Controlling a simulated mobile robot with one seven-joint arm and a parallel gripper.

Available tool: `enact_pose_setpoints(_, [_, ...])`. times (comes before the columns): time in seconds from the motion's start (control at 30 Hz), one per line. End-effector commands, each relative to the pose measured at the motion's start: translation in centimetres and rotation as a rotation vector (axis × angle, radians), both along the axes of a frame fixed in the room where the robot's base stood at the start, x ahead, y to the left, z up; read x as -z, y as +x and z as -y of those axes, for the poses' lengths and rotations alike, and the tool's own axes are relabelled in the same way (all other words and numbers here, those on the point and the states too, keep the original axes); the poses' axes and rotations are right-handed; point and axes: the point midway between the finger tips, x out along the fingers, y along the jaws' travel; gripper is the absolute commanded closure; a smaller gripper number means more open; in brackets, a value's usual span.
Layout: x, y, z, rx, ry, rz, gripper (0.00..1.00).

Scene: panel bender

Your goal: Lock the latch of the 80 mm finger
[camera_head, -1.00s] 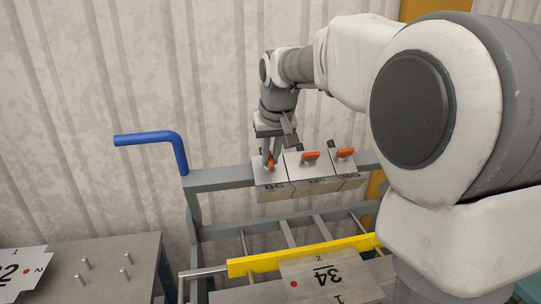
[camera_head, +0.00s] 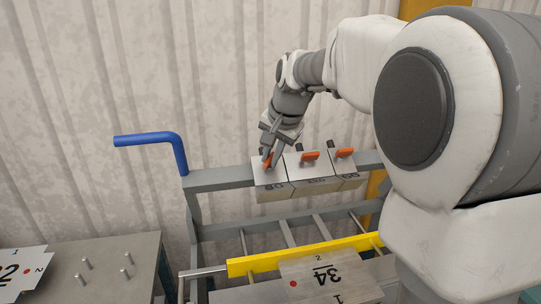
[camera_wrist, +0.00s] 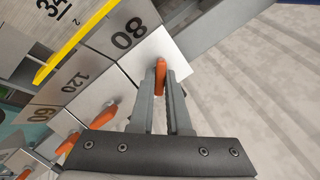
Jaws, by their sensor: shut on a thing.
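In the wrist view this latch lies at a different angle from the neighbouring latches. In the head view my gripper (camera_head: 268,153) is tilted over the finger and partly hides the latch.
The 120 finger (camera_head: 310,169) and the 60 finger (camera_head: 343,164) stand right beside it, each with an orange latch. A blue handle (camera_head: 150,138) rises at the left. A yellow bar (camera_head: 300,255) and a plate marked 34 (camera_head: 325,280) lie in front and below.

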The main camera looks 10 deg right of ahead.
Motion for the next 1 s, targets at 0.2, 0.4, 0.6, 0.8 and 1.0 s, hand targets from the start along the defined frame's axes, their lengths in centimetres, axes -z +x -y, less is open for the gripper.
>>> enact_pose_setpoints(0.2, [-0.07, -0.04, 0.04, 0.176, 0.11, 0.001, 1.0])
enact_pose_setpoints(0.4, [-0.09, -0.1, 0.12, 0.337, 0.21, 0.002, 1.0])
enact_pose_setpoints(0.6, [-0.08, -0.13, 0.08, 0.483, 0.302, 0.002, 1.0])
enact_pose_setpoints(0.8, [-0.05, -0.15, 0.13, 0.602, 0.375, 0.003, 1.0])
enact_pose_setpoints(1.0, [-0.03, -0.17, 0.14, 0.679, 0.424, 0.003, 1.0])
